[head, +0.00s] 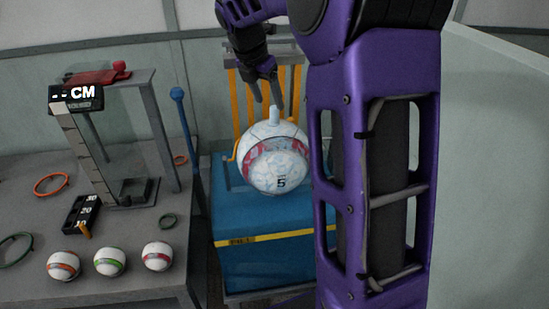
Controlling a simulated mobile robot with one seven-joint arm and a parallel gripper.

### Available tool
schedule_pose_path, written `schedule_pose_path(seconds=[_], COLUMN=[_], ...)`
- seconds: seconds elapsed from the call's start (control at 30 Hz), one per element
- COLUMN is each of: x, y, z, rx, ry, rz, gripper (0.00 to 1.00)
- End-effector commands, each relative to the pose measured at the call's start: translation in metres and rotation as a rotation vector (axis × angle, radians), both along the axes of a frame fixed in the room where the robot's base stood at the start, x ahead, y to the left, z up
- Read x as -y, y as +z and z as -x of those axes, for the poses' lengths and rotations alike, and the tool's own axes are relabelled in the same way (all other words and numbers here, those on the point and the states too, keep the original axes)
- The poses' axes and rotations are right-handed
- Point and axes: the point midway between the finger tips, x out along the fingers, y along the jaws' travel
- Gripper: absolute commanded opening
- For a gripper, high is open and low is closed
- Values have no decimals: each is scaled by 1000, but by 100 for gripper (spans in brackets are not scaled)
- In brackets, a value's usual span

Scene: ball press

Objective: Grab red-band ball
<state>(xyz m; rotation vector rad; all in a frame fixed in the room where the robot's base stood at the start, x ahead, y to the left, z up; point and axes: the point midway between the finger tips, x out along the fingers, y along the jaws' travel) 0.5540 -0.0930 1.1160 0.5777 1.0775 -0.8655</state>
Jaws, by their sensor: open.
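Three small white balls stand in a row at the front of the grey table (25,190). The right one is the red-band ball (158,256), with a pinkish-red band. The green-band ball (109,261) is in the middle, and the orange-band ball (63,266) is at the left. My gripper (268,103) is open and points down, well right of and beyond the small balls. It is just above the pale blue knob on top of a large white ball (277,160) marked 5, which also has red patches. I cannot tell if the fingers touch the knob.
The large ball rests on a blue box (260,270) with yellow bars behind. On the table stand a frame with a CM display (76,97), a black number block (82,214), and orange and green rings. A blue post (183,125) rises at the table's right edge.

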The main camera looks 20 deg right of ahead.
Motion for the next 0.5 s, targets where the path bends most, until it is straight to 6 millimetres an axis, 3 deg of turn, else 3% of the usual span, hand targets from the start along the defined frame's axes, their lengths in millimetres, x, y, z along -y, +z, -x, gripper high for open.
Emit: schedule_pose_path(seconds=[0.5], x=[22], y=[-47], z=[-13], rx=[1], ry=[0], rz=[-1], gripper=[67])
